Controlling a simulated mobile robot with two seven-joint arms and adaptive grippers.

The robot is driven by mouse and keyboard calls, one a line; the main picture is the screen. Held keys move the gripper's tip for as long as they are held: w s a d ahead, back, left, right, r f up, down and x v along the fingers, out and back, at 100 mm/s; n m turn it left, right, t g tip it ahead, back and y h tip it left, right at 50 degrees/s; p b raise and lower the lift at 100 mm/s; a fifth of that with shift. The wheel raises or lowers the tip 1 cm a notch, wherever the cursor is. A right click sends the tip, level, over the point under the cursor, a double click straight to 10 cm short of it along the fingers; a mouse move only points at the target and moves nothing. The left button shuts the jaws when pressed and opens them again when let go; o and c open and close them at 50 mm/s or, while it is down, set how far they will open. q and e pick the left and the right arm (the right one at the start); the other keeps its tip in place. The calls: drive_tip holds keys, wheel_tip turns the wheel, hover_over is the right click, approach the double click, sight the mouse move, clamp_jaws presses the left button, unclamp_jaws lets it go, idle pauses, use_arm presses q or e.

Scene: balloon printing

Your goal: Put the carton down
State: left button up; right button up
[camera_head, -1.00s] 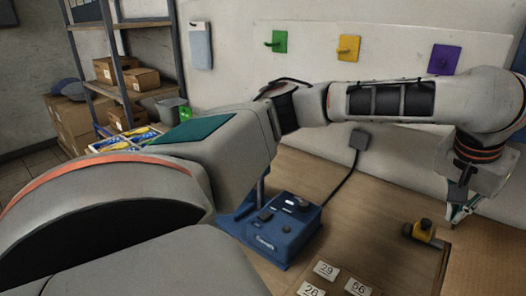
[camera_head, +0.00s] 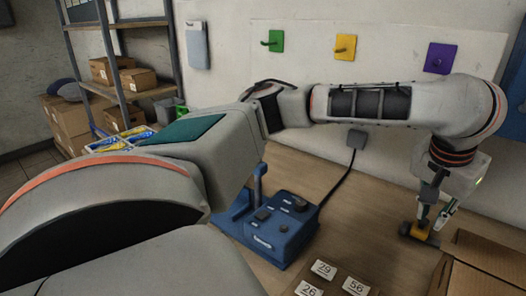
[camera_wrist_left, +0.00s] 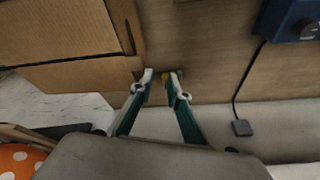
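The carton, a brown cardboard box (camera_head: 480,278), is at the lower right of the head view, cut off by the frame edge. It also shows at the upper left of the wrist view (camera_wrist_left: 60,30). It appears to rest on the table, though its base is hidden. My left gripper (camera_head: 432,226) points down just beyond the carton. In the wrist view its fingertips (camera_wrist_left: 160,78) are apart, with the left one close to the carton's edge. My right gripper is not in view.
A blue control box (camera_head: 272,228) with a cable stands mid-table. Number tags (camera_head: 325,270) lie at the front. Green, yellow and purple hooks (camera_head: 345,47) hang on the wall. A shelf with boxes (camera_head: 138,79) is at the left. An orange dotted item (camera_wrist_left: 18,162) shows in the wrist view.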

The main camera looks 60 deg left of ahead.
use_arm(q)
drive_tip(key=shift+r, duration=0.1)
drive_tip(key=v, duration=1.1)
drive_tip(key=shift+s+r, duration=0.15)
drive_tip(key=shift+r, duration=0.2)
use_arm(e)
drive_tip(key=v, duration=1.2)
use_arm(q)
drive_tip(key=shift+s, duration=0.1)
